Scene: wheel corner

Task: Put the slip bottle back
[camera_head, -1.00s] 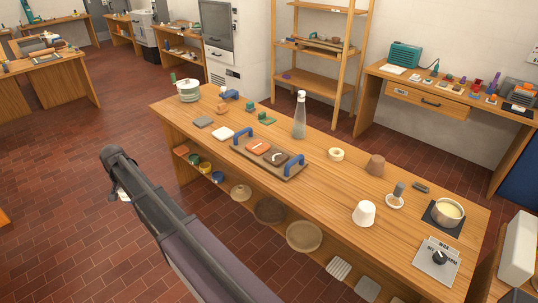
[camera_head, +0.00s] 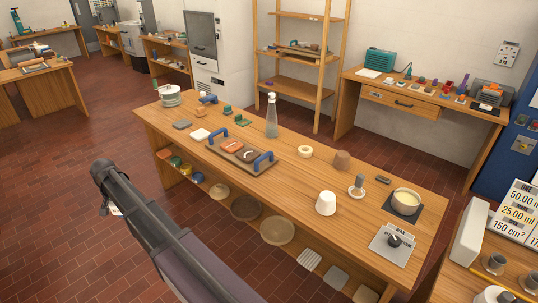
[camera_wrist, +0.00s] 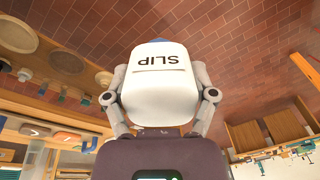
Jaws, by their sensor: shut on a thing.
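The slip bottle (camera_wrist: 160,85) is white with dark SLIP lettering, which reads upside down in the wrist view. My gripper (camera_wrist: 160,97) is shut on it, with one finger on each side. The bottle is held clear of the workbench, with the brick floor behind it. In the head view my dark arm crosses the lower left, in front of the bench. The gripper cannot be made out there, and only a small white bit shows below the arm's end.
The long wooden bench (camera_head: 300,185) holds a clear bottle (camera_head: 271,117), a tray with blue handles (camera_head: 238,160), a white cup (camera_head: 326,203), a bowl on a dark pad (camera_head: 406,203) and a wax dial box (camera_head: 392,245). Bowls stand on its lower shelf. The brick floor at left is open.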

